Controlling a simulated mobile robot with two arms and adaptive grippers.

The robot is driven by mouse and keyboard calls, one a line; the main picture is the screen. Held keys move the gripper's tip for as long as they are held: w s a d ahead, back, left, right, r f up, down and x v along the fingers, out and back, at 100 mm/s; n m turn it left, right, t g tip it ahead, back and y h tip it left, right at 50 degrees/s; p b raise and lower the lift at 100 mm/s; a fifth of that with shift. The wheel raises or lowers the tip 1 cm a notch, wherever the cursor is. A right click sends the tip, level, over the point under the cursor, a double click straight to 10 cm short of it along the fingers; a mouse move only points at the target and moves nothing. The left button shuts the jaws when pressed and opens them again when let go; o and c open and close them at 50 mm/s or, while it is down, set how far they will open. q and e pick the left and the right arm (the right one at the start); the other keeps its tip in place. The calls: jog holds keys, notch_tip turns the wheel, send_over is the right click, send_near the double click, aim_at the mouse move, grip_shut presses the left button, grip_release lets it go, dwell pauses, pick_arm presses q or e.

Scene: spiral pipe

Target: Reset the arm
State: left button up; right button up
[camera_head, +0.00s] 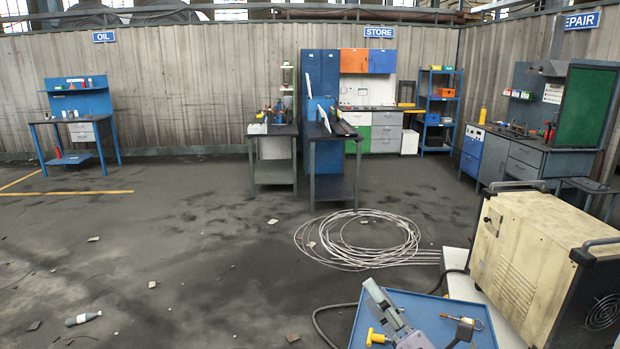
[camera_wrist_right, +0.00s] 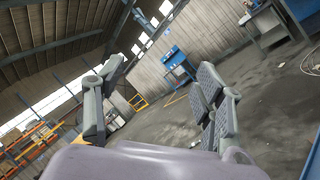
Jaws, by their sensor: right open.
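My right gripper (camera_head: 418,312) is at the bottom right of the head view, over a blue tray (camera_head: 440,308). One grey finger points up and left, apart from the other. In the right wrist view the gripper's two fingers (camera_wrist_right: 160,92) stand wide apart with nothing between them. My left gripper is not in view. A yellow object (camera_head: 375,337) shows beside the right gripper, and a thin orange-tipped object (camera_head: 473,322) shows to its right; I cannot tell what they are.
A cream machine (camera_head: 530,255) stands right of the tray. A coil of pale pipe (camera_head: 358,240) lies on the floor beyond. Workbenches (camera_head: 272,165) stand farther back. A bottle (camera_head: 83,318) lies at the lower left. The floor at left is mostly open.

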jog(key=s+d+f+m+g+h, duration=0.35)
jog(key=d+f+m+h, duration=0.25)
jog(key=f+m, duration=0.4)
jog(key=s+d+f+m+g+h, duration=0.2)
jog(key=s+d+f+m+h, duration=0.4)
jog(key=m, duration=0.5)
jog(key=s+a+f+m+g+y, duration=0.1)
jog(key=s+a+f+m+g, duration=0.1)
jog(key=s+f+m+g, duration=0.45)
jog(key=s+a+f+m+g+y, duration=0.15)
jog(key=s+f+g, duration=0.4)
jog(key=s, duration=0.85)
notch_tip(320, 180, down, 34)
jog(key=s+n+b, duration=0.1)
jog(key=s+b, duration=0.1)
jog(key=b, duration=0.4)
jog(key=s+d+f+h+b, duration=0.1)
jog(key=s+f+b, duration=0.3)
jog(key=s+f, duration=1.2)
notch_tip(320, 180, down, 2)
jog(key=shift+d+f+g, duration=0.15)
jog(key=shift+d+g, duration=0.2)
jog(key=shift+d, duration=0.55)
